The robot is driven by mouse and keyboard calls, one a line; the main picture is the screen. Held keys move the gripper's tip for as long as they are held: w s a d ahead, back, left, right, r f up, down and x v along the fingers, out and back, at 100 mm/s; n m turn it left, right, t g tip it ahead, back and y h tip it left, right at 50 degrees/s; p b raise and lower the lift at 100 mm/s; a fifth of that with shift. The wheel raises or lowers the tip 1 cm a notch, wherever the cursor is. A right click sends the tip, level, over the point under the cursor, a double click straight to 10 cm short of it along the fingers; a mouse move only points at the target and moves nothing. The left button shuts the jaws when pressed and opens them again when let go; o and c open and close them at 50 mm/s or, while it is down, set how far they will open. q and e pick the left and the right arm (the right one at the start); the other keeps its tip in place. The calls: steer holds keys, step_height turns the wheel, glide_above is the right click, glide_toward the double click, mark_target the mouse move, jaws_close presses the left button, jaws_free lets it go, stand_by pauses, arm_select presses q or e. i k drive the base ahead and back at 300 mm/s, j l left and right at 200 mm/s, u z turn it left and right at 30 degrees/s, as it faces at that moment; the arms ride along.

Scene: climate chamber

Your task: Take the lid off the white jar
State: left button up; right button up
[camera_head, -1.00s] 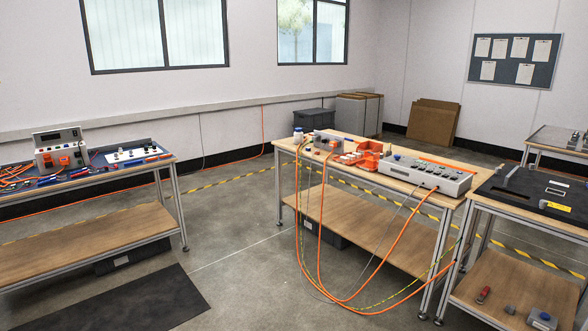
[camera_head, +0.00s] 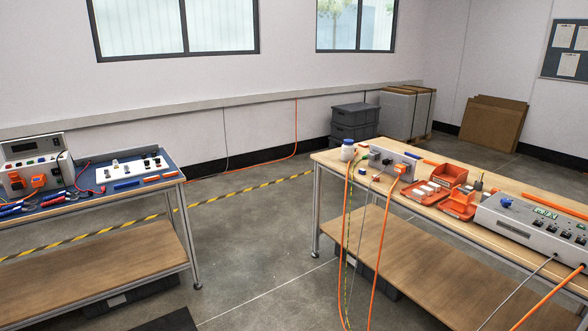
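The lid sits on top of the jar. A grey box-shaped device (camera_head: 394,158) stands just right of it. Neither of my grippers shows in the head view, and nothing touches the jar.
Orange cables (camera_head: 347,240) hang down the front of the right bench. Orange bins (camera_head: 448,174) and a long grey control unit (camera_head: 535,228) stand farther along it. Another bench (camera_head: 100,212) with instruments stands at the left. The floor (camera_head: 255,235) between the benches is clear.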

mark_target(347, 151)
steer(key=i+j, duration=0.1)
steer(key=i, duration=2.25)
steer(key=l+z, duration=0.05)
steer(key=l, duration=0.05)
